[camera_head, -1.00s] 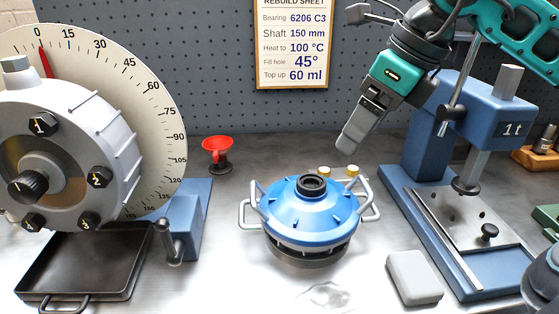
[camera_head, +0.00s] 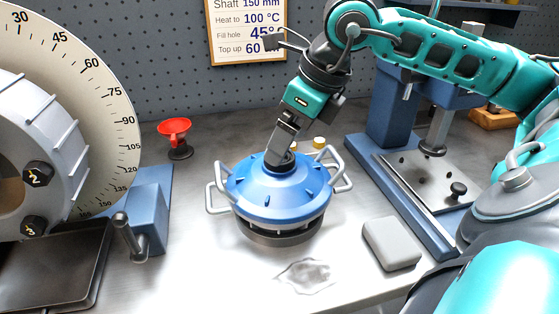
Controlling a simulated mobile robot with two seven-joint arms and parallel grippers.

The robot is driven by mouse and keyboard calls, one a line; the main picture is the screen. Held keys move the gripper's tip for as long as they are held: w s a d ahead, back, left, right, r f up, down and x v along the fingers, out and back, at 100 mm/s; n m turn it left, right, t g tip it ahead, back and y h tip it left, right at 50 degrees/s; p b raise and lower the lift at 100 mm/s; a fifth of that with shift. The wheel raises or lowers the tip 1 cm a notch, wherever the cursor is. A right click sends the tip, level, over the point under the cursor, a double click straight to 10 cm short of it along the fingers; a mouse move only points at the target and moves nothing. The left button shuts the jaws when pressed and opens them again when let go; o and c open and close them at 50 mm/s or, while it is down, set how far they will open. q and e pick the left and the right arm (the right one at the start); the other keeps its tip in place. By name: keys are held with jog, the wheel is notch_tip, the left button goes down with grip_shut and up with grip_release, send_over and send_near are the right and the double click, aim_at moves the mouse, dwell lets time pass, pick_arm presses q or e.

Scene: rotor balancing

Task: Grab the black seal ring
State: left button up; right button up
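The black seal ring (camera_head: 284,167) is on top of the blue domed housing (camera_head: 262,192), at its centre. My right gripper (camera_head: 279,158) comes down from above, slightly tilted, with its grey fingertips at the ring and hiding part of it. I cannot tell from this angle whether the fingers are closed on the ring. The housing has grey loop handles on both sides and stands upright on the bench. My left gripper is not in view.
A red funnel (camera_head: 174,128) on a dark stand is left of the housing. A blue press (camera_head: 395,115) stands to the right, with a grey block (camera_head: 391,243) in front. A numbered dial machine (camera_head: 85,110) fills the left. Small yellow-capped bottles (camera_head: 319,143) stand behind.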

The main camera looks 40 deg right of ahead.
jog(key=shift+x, duration=1.45)
jog(key=shift+c, duration=0.3)
jog(key=c, duration=1.1)
